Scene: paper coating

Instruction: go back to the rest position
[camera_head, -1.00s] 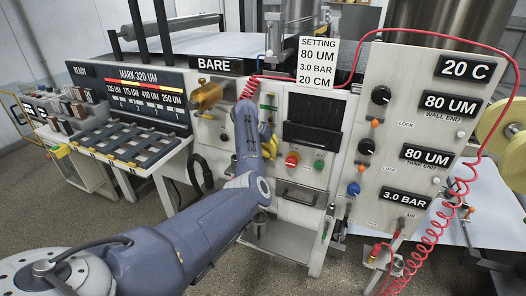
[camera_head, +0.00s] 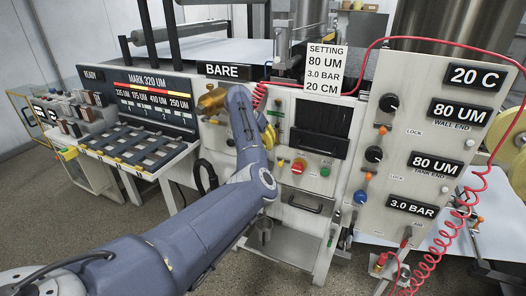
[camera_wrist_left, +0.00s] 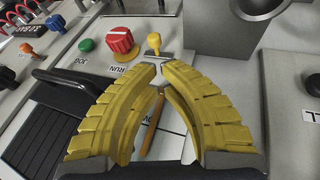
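My left arm crosses the head view from the lower left. Its gripper's yellow fingers (camera_head: 269,137) show only partly behind the blue-grey wrist, in front of the machine's middle panel. In the left wrist view, the two curved yellow fingers (camera_wrist_left: 160,70) converge with their tips almost together and nothing held between them. A yellow lever (camera_wrist_left: 154,43) stands just beyond the tips, apart from them as far as I can tell. A red knob (camera_wrist_left: 121,42) is to its left; it also shows in the head view (camera_head: 298,166). My right gripper is not in view.
A brass cylinder (camera_head: 212,101) juts out left of my wrist, partly covered by it. A slotted tray (camera_head: 137,142) is at the left. A control panel (camera_head: 400,140) with knobs and a coiled red hose (camera_head: 434,250) stands at the right. Grey floor (camera_head: 120,222) is open at the lower left.

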